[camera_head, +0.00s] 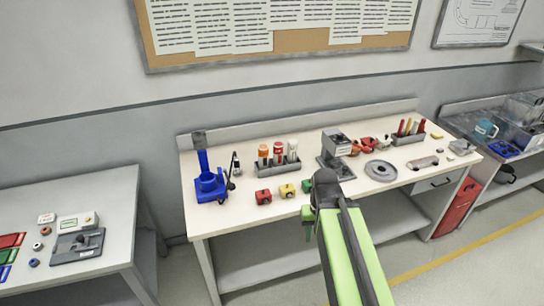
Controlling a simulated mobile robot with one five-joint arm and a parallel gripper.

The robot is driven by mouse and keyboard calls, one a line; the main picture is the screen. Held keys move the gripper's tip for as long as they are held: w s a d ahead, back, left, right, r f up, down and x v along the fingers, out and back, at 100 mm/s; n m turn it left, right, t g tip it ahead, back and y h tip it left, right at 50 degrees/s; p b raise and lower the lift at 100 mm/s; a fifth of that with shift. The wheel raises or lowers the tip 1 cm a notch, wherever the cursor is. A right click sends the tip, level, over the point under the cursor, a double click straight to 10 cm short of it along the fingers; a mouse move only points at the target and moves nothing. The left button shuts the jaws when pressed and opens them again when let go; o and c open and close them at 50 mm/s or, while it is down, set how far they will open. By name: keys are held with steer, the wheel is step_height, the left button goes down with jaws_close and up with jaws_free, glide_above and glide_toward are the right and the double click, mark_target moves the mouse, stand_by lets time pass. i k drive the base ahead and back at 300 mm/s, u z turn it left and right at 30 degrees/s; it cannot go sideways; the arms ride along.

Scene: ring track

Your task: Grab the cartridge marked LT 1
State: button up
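No label reading LT 1 is legible at this size, so I cannot tell which item is that cartridge. A dark rack (279,168) on the middle table holds an orange-topped cylinder (263,152), a red one (278,150) and a white one (292,149). In front of it lie a small red block (263,196), a yellow block (287,190) and a green block (307,185). My green arm reaches up from the bottom. My gripper (311,211) is near the table's front edge, just in front of the green block. Its fingers are too small and hidden to judge.
The white table (225,218) also bears a blue stand (209,184) at left, a grey device (336,150), a grey disc (380,170) and a tool rack (408,137). Another table (117,215) stands at left, with floor between. A shelf unit with bins stands at right.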

mark_target(292, 144)
steer(key=u, duration=0.1)
steer(key=i, duration=1)
steer(key=z, duration=0.2)
steer(key=k, duration=0.55)
steer(key=u, duration=1.55)
steer(key=k, duration=0.15)
steer(key=u, duration=2.7)
steer(key=k, duration=1.7)
steer(key=z, duration=0.05)
